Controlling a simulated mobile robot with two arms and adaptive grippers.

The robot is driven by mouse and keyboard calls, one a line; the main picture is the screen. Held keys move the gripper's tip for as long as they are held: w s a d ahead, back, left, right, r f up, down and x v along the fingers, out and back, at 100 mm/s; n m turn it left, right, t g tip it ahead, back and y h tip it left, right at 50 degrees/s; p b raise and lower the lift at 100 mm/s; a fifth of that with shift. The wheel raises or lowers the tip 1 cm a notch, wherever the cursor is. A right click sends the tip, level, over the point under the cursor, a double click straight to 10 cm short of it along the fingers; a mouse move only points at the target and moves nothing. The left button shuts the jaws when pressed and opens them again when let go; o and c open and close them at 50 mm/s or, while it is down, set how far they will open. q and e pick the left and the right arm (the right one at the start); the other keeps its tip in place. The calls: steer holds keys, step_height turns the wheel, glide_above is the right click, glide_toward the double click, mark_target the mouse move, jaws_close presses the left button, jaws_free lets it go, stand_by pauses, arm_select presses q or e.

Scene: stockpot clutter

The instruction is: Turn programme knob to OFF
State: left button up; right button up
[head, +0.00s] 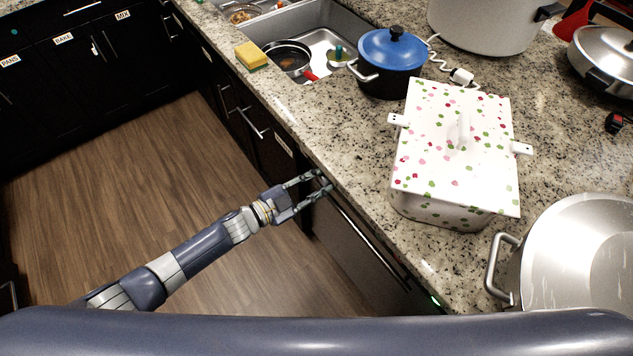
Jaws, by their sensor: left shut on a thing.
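My left gripper (324,181) reaches in from the left to the front of the dark built-in appliance (365,248), just below the counter edge. Its fingers are closed at the far end of the appliance's top strip. They are shut on a small part there, which I take to be the programme knob; the fingers hide most of it, and its pointer and markings cannot be read. A small green light (435,300) glows at the near end of the strip. My right gripper is not in view.
A yellow sponge (251,56) lies by the sink (340,18). The wooden floor (150,190) is clear.

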arm_select(q)
steer(key=o, duration=1.1)
steer(key=v, duration=1.2)
steer(key=shift+w, duration=0.1)
